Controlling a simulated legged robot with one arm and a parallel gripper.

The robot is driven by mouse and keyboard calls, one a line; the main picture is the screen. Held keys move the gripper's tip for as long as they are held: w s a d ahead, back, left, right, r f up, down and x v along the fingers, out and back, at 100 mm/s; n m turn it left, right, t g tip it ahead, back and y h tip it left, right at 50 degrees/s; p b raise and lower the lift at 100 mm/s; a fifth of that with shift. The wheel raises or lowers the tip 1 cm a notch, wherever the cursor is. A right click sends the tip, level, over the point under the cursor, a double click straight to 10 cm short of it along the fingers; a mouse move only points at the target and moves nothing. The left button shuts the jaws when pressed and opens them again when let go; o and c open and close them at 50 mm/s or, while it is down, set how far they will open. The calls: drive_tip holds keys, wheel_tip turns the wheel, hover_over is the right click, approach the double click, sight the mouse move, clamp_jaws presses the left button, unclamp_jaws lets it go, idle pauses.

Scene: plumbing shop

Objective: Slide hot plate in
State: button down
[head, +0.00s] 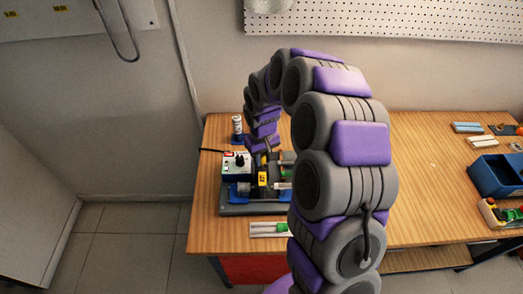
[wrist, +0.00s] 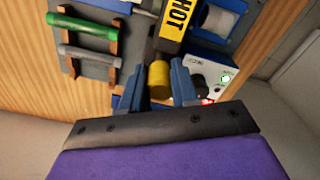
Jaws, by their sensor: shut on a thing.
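In the wrist view, my gripper (wrist: 159,82) has its two blue fingers on either side of a yellow cylindrical handle (wrist: 158,76) and is shut on it. The handle adjoins the dark hot plate (wrist: 168,45) with its yellow "HOT" label. In the head view, the hot plate's yellow label (head: 262,179) shows over the dark base board (head: 245,210), with my gripper (head: 267,150) just behind it. My arm hides part of the board's right side. I cannot tell how far the hot plate is slid in.
A white control box (head: 237,166) with a black knob stands left of the hot plate; its green light (wrist: 226,77) glows in the wrist view. A green rod (wrist: 75,27) lies on a wooden rack. A blue bin (head: 492,178) stands far right on the wooden table (head: 432,200).

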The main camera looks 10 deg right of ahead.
drive_tip(key=shift+s+f, duration=0.1)
drive_tip(key=shift+s, duration=0.05)
drive_tip(key=c, duration=0.8)
unclamp_jaws()
drive_tip(key=shift+a, duration=0.15)
drive_tip(key=shift+c, duration=0.2)
wheel_tip(320, 180, up, 17)
drive_tip(key=p, duration=0.1)
drive_tip(key=shift+r+p, duration=0.2)
drive_tip(key=shift+p, duration=0.2)
drive_tip(key=shift+a, duration=0.1)
